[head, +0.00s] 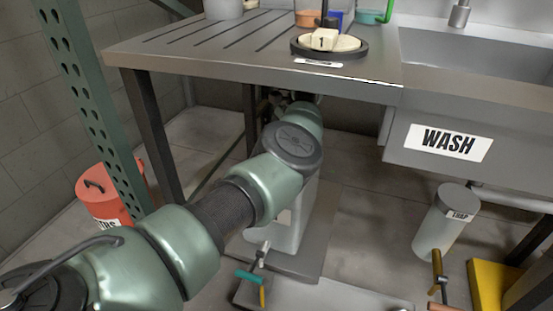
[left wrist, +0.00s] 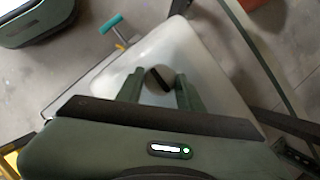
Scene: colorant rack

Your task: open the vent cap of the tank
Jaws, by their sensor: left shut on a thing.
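The white tank (head: 287,225) stands on the floor under the steel table, partly hidden behind my left arm in the head view. In the left wrist view its pale top (left wrist: 205,62) lies below my gripper. The round grey vent cap (left wrist: 160,72), with a dark bar across it, sits on that top. My left gripper (left wrist: 160,82) is shut on the cap, with one green finger on each side. In the head view the cap and fingers are hidden behind my arm. My right gripper is in neither view.
A teal-handled tap (head: 250,276) is at the tank's lower front. The steel table (head: 240,50) overhangs the tank, with a sink marked WASH (head: 449,142) at right.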

